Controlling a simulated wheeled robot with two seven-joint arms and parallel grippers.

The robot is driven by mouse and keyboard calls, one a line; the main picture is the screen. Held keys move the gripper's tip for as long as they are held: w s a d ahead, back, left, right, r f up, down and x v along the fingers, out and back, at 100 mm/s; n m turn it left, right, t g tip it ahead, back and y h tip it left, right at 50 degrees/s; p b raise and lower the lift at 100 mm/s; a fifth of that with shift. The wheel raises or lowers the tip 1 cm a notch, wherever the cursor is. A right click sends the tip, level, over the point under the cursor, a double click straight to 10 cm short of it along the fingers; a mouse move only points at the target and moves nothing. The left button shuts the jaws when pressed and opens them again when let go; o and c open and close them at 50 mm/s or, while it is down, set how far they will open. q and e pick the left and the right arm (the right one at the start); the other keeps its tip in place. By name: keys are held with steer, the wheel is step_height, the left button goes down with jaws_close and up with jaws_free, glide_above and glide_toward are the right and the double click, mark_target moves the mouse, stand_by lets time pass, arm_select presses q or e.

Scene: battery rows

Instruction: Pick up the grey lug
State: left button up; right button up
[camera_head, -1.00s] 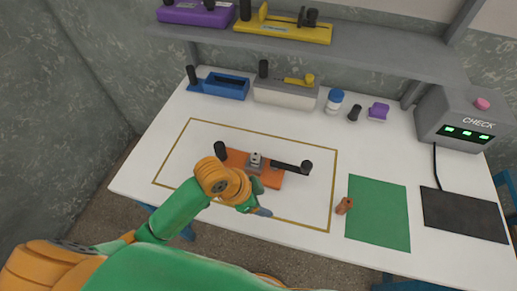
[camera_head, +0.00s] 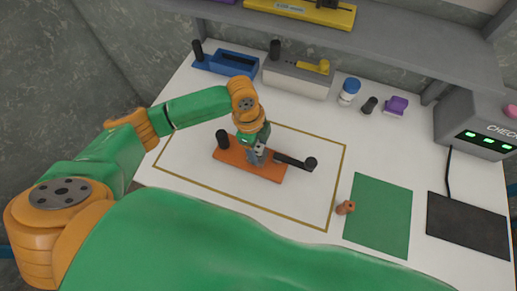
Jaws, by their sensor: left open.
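My left gripper (camera_head: 256,157) points down at the middle of the orange fixture (camera_head: 233,158), where the grey lug sits. Its jaws are open. The lug is small and grey and largely hidden by the fingers; I cannot tell its edges from theirs, or whether they touch it. The fixture lies on the white table inside a yellow outline, with a black knob (camera_head: 222,138) at its left end and a black lever (camera_head: 292,161) to the right of the gripper. My right gripper is not in view.
A blue fixture (camera_head: 228,62) and a grey fixture (camera_head: 297,82) stand at the back, with a blue-capped jar (camera_head: 349,91) to their right. A green mat (camera_head: 380,215), an orange-brown peg (camera_head: 345,208) and a black mat (camera_head: 467,225) lie at right. A shelf (camera_head: 400,43) overhangs the back.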

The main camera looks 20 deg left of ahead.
arm_select(q)
steer(key=shift+w+f, duration=0.15)
steer(key=shift+w, duration=0.05)
steer(key=shift+s, duration=0.1)
jaws_close()
